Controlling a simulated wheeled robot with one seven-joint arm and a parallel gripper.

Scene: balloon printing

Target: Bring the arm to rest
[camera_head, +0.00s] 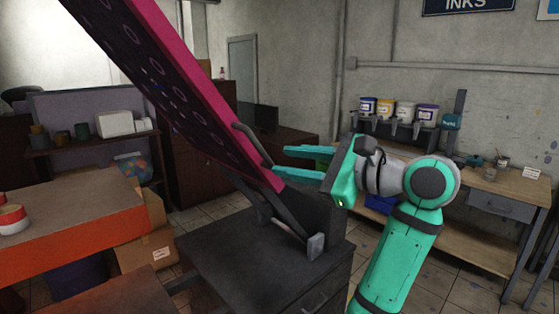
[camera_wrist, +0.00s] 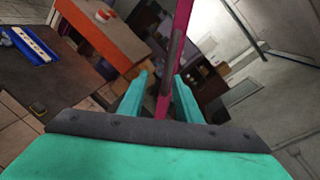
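My arm, teal and grey, reaches in from the lower right in the head view. My gripper (camera_head: 276,160) points left, with its two teal fingers apart. It is close to the lower end of a raised pink-edged panel (camera_head: 215,95) and its dark handle bar (camera_head: 247,138). The wrist view shows the gripper (camera_wrist: 160,75) open, with the panel's pink edge (camera_wrist: 182,20) and the dark bar (camera_wrist: 174,48) in line with the gap. Whether the fingers touch the bar, I cannot tell. I see nothing gripped.
The panel tilts up from a dark cabinet (camera_head: 235,262). An orange-edged table (camera_head: 70,235) stands at the left, with a cardboard box (camera_head: 148,250) beside it. At the back right, several ink tubs (camera_head: 404,111) stand above a wooden workbench (camera_head: 515,187). Floor shows between them.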

